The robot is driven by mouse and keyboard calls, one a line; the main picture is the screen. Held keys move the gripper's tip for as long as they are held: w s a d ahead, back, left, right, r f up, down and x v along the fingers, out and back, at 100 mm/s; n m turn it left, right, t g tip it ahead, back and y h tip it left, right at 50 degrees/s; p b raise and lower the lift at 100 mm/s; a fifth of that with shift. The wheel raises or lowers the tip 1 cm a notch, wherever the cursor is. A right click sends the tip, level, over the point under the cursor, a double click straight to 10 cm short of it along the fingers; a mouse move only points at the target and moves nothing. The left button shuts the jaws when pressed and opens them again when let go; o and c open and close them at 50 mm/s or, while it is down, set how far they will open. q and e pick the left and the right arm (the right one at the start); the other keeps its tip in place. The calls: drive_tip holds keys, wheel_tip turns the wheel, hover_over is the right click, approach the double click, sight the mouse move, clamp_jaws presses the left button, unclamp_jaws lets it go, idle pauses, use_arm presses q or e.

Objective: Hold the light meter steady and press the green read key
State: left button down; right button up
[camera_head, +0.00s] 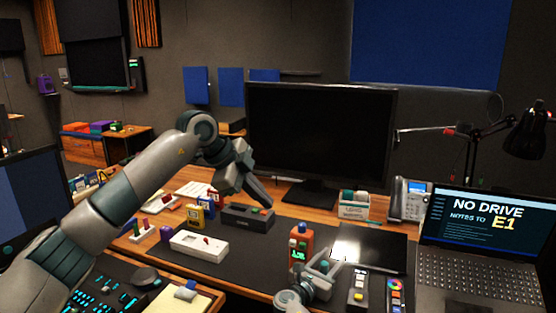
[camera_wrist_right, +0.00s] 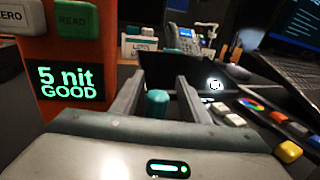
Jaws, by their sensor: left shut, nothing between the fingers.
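The light meter is an upright orange block (camera_head: 307,238) on the dark desk mat. In the right wrist view its orange body (camera_wrist_right: 60,125) stands at the left, with a green READ key (camera_wrist_right: 77,20), a pale ZERO key (camera_wrist_right: 10,18) and a lit display (camera_wrist_right: 68,82) reading "5 nit GOOD". My right gripper (camera_head: 326,262) is beside the meter, to its right. Its fingers (camera_wrist_right: 158,92) are apart, with the meter outside them. A small teal piece (camera_wrist_right: 157,104) shows between them. My left gripper (camera_head: 268,203) is shut and empty, left of and behind the meter.
A dark box (camera_head: 240,219) lies beneath my left gripper; I cannot tell whether they touch. A white device (camera_head: 198,246) lies left of the meter. A dark panel (camera_head: 375,247), a laptop (camera_head: 470,240) and small keyed devices (camera_head: 358,287) stand right. The monitor (camera_head: 315,140) stands behind.

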drive_tip(key=v, duration=1.2)
idle(0.3)
drive_tip(key=o, duration=0.3)
drive_tip(key=shift+o, duration=0.2)
